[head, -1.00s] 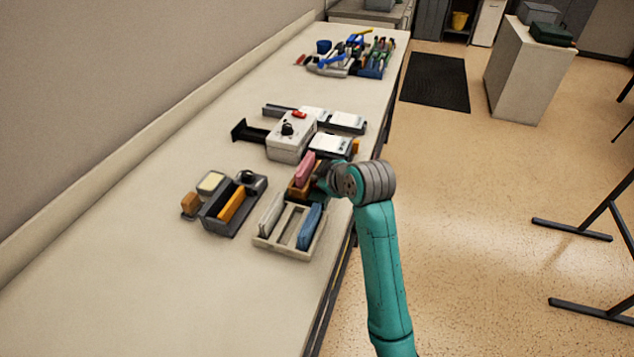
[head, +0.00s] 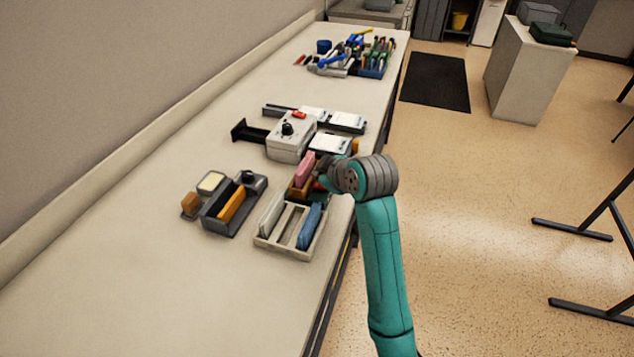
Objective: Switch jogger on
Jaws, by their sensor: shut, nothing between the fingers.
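The jogger appears to be the light grey box (head: 288,146) in the middle of the bench, with a black knob (head: 287,129) and a red switch (head: 299,114) on its top. Whether the switch is on or off is too small to tell. My gripper (head: 322,184) is shut and empty. It is largely hidden by my wrist and sits low over the bench's right edge, beside the pink block and nearer the camera than the jogger. It is apart from the red switch.
Near the gripper are a pink block (head: 305,168) in a brown holder and a beige slotted tray (head: 278,245) with a blue block. A dark caddy (head: 213,222) stands left. White-topped units (head: 330,144) adjoin the jogger. Bare bench (head: 130,265) lies at the front left.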

